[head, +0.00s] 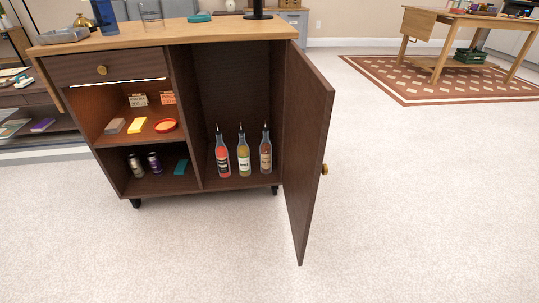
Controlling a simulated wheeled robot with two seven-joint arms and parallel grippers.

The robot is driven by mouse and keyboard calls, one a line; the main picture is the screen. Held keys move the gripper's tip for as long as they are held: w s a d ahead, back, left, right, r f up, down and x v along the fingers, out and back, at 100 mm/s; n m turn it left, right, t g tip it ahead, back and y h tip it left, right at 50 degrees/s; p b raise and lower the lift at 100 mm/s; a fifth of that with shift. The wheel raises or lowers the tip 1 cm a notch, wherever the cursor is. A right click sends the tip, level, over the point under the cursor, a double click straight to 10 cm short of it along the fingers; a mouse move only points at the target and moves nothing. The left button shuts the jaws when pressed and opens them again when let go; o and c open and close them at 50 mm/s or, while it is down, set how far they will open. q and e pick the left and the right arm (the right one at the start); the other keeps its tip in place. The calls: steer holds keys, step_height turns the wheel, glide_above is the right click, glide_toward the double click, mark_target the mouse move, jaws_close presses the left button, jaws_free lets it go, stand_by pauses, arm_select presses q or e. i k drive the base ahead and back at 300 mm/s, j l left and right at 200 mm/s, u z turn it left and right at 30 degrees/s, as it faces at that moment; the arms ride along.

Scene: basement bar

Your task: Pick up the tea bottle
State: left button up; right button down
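Three slim bottles with thin pour spouts stand upright on the floor of the cabinet's open right compartment. The left one is a red bottle (223,158), the middle one a yellowish bottle (243,156), and the right one an amber-brown bottle (266,153). Their labels are too small to read, so I cannot tell for certain which is the tea bottle; the brown one has a tea-like colour. They stand close together, with small gaps. Neither of my grippers is in view.
The dark wooden cabinet (185,188) has its right door (305,150) swung open toward me. Its left shelves hold a red dish (165,125), cans and small boxes. Several items stand on its top. Open carpet lies in front and right; a wooden table (455,22) stands farther back.

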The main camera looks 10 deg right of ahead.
mark_target(265, 147)
steer(key=i+j+z, duration=0.2)
steer(key=i+z, duration=0.2)
steer(key=i+j+z, duration=0.25)
steer(key=z, duration=0.15)
steer(key=i+j+z, duration=0.2)
steer(key=j+z, duration=0.2)
steer(key=i+j+z, duration=0.15)
steer(key=j+z, duration=0.3)
steer(key=j, duration=0.1)
